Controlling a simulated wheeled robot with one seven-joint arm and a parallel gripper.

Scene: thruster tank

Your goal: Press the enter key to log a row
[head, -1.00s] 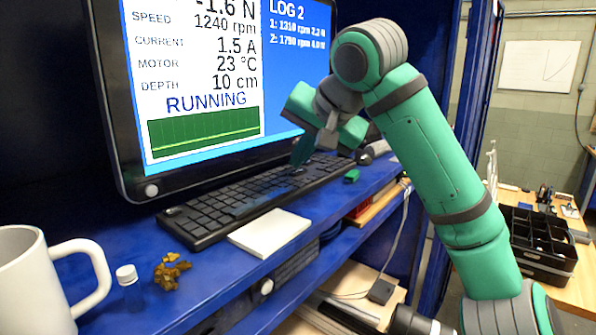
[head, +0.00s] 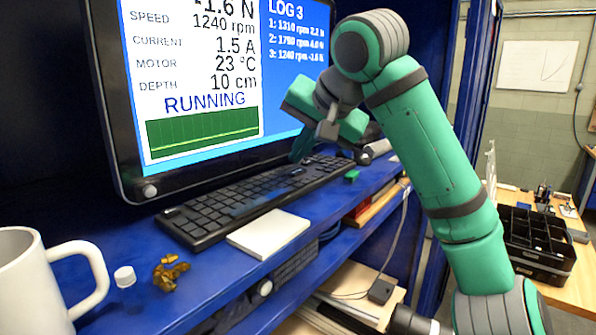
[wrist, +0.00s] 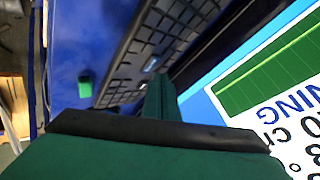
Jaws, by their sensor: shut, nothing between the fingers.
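The black keyboard (head: 240,200) lies on the blue shelf in front of the monitor, and it also fills the upper middle of the wrist view (wrist: 165,40). My green gripper (head: 302,150) is shut and empty over the keyboard's far right part. In the wrist view my gripper's fingers (wrist: 158,98) point at the keys. I cannot tell whether the fingertips touch a key, and the enter key itself is not clearly made out. The monitor (head: 215,70) reads RUNNING and LOG 3, with three rows, the third being 1240 rpm, -1.6 N.
A white notepad (head: 268,234) lies in front of the keyboard. A small green block (head: 352,175) sits to its right.

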